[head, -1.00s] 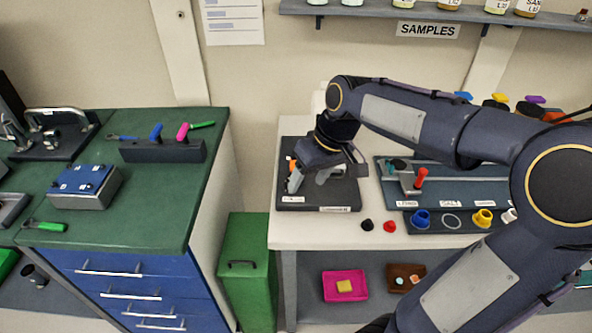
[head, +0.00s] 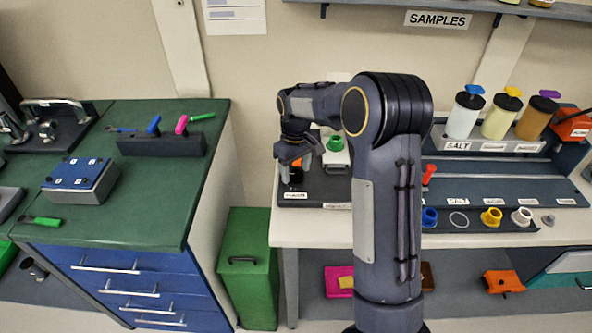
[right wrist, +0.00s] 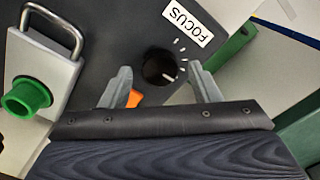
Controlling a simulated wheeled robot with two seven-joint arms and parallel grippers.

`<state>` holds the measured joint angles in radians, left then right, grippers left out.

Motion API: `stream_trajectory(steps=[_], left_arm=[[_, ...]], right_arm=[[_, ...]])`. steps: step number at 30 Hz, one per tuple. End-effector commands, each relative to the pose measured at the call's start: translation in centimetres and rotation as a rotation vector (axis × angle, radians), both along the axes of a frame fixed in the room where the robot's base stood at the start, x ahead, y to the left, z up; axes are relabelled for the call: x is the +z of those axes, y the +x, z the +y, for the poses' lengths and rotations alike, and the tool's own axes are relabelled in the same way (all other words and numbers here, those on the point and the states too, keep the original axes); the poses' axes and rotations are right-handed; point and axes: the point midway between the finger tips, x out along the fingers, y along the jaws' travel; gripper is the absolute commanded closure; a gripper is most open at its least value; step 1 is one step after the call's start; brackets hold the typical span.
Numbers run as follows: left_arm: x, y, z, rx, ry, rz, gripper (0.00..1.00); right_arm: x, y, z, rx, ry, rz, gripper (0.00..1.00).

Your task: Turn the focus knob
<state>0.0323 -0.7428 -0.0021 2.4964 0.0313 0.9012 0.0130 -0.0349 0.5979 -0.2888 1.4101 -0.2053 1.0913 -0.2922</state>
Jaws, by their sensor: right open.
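The focus knob (right wrist: 158,67) is a round black knob with a white pointer line, on a dark panel beside a white FOCUS label (right wrist: 188,22) and tick marks. My right gripper (right wrist: 160,69) is open, and in the right wrist view its fingertips appear on either side of the knob, with a gap at each side. I cannot tell how far the tips are above the panel. In the head view my right gripper (head: 298,158) is over the left part of the dark panel (head: 324,188); the knob is hidden there. My left gripper is not in view.
An orange part (right wrist: 136,97) lies close by one finger. A grey block with a metal handle and a green knob (right wrist: 27,97) stands beside it; the green knob also shows in the head view (head: 336,142). A green bin (head: 248,265) and green-topped cabinet (head: 150,215) stand left.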

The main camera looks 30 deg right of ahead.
Motion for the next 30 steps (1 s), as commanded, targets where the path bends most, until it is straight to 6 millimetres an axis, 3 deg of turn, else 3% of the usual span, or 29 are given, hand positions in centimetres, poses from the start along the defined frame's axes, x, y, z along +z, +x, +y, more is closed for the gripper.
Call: stream_trajectory(steps=[12,22,30], left_arm=[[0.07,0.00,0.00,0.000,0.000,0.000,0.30],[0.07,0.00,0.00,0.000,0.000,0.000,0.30],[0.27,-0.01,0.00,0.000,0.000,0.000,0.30]], right_arm=[[-1.07,-0.02,-0.04,-0.001,0.000,-0.001,0.45],[-1.03,-0.02,-0.03,-0.001,0.000,-0.001,0.88],[-0.98,-0.01,-0.05,-0.155,-0.001,0.000,0.88]])
